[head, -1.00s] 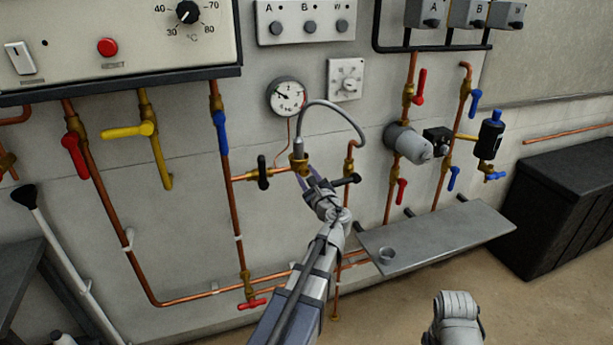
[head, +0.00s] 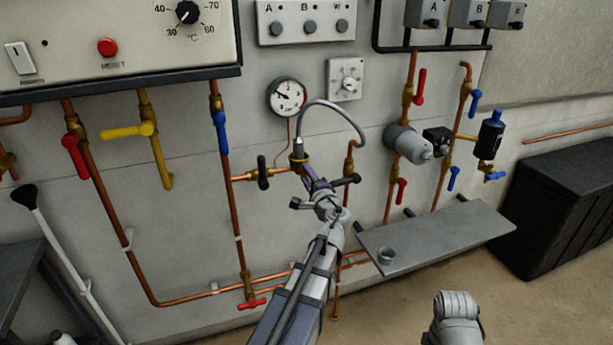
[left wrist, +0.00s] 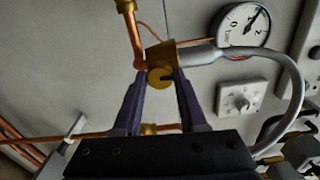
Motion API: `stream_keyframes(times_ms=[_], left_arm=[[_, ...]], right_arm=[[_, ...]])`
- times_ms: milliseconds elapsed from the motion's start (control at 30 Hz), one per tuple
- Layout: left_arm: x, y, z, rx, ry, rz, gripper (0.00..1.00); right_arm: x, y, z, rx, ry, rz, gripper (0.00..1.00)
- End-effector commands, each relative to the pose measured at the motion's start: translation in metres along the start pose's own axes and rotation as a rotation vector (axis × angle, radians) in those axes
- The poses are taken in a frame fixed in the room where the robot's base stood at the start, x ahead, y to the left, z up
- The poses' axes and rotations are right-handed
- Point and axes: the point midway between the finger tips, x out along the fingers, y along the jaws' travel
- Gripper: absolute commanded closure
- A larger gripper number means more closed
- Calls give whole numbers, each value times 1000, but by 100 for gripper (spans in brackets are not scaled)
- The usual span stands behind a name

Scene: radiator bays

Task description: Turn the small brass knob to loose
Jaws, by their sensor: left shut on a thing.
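In the head view my left gripper (head: 308,178) reaches up to the brass fitting (head: 298,158), and the gripper and wrist mostly hide the knob. No loose or tight marking is readable.
The grey hose (head: 337,106) arches above the gripper. A pressure gauge (head: 287,97) hangs above it. A black-handled valve (head: 263,172) is close on the left.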

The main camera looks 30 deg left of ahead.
Motion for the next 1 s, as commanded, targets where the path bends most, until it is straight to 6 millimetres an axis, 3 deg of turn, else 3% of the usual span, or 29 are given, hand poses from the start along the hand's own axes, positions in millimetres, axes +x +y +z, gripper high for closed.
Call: stream_keyframes(times_ms=[1000], left_arm=[[-1, 1, 1, -969, -2, 2, 100]], right_arm=[[0, 0, 0, 0, 0, 0, 50]])
